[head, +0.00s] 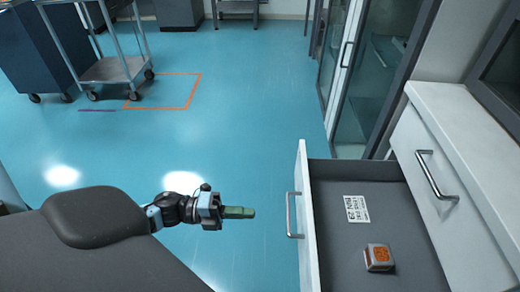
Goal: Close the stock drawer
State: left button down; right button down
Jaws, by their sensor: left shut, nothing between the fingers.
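The stock drawer (304,219) stands pulled out of the white cabinet on the right. Its front panel faces left and carries a metal bar handle (291,214). A small grey box with an orange label (379,257) and a white printed label (357,209) lie on its dark floor. My left gripper (251,213) is shut and empty, its green fingers pointing right toward the drawer front. It is to the left of the handle, with a visible gap between them. My right gripper is not in view.
The white cabinet (470,125) has another handled front (437,176) beside the open drawer. A glass-doored cabinet (365,75) stands behind. A wheeled cart (112,68) is at the back left near an orange floor outline (190,92). The blue floor between is clear.

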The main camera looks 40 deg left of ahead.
aim_at(306, 216)
pick_arm(q)
jog(key=x, duration=1.2)
jog(key=shift+w+d, duration=0.15)
jog(key=shift+d, duration=0.1)
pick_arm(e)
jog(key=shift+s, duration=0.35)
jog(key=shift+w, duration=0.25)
